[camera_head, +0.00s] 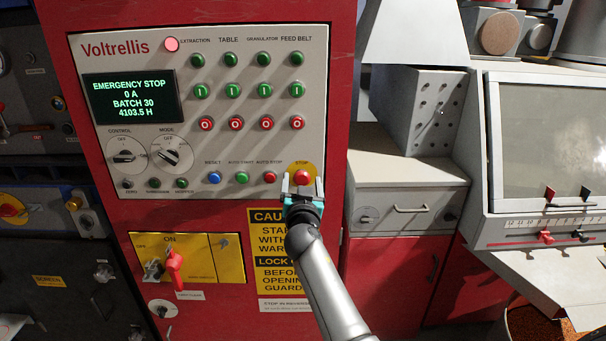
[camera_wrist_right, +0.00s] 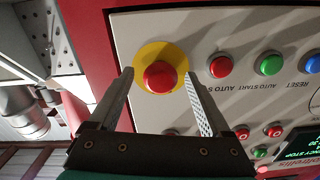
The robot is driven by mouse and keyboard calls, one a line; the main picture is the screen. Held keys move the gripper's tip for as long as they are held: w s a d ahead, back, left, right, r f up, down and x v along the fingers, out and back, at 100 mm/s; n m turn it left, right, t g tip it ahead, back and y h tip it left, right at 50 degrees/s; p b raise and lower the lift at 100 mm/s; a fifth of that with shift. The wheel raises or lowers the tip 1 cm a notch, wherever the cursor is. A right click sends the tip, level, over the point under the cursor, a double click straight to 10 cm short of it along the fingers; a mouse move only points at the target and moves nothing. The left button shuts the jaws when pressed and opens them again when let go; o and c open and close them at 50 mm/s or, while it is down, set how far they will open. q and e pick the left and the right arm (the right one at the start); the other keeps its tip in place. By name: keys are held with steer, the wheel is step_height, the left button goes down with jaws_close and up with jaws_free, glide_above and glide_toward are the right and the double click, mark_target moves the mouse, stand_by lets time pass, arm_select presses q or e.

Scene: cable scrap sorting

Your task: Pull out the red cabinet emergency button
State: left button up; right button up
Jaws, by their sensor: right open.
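The red emergency button (camera_head: 302,177) sits on a yellow round plate at the lower right of the cabinet's grey control panel, under the label STOP. In the right wrist view the button (camera_wrist_right: 160,76) lies between the two fingertips of my right gripper (camera_wrist_right: 160,80). The fingers stand open on either side of it, with a gap to the red cap on both sides. In the head view my right gripper (camera_head: 303,188) reaches up to the button from below. The panel display (camera_head: 132,98) reads EMERGENCY STOP, 0 A. My left gripper is not in view.
A red auto-stop button (camera_head: 270,178), a green auto-start button (camera_head: 242,178) and a blue reset button (camera_head: 214,178) sit left of the stop button. A yellow panel with a red switch handle (camera_head: 175,258) is below. A grey cabinet (camera_head: 405,190) stands to the right.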

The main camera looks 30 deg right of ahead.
steer(key=shift+w+d, duration=0.1)
steer(key=shift+w, duration=0.1)
jaws_close()
stand_by(0.7)
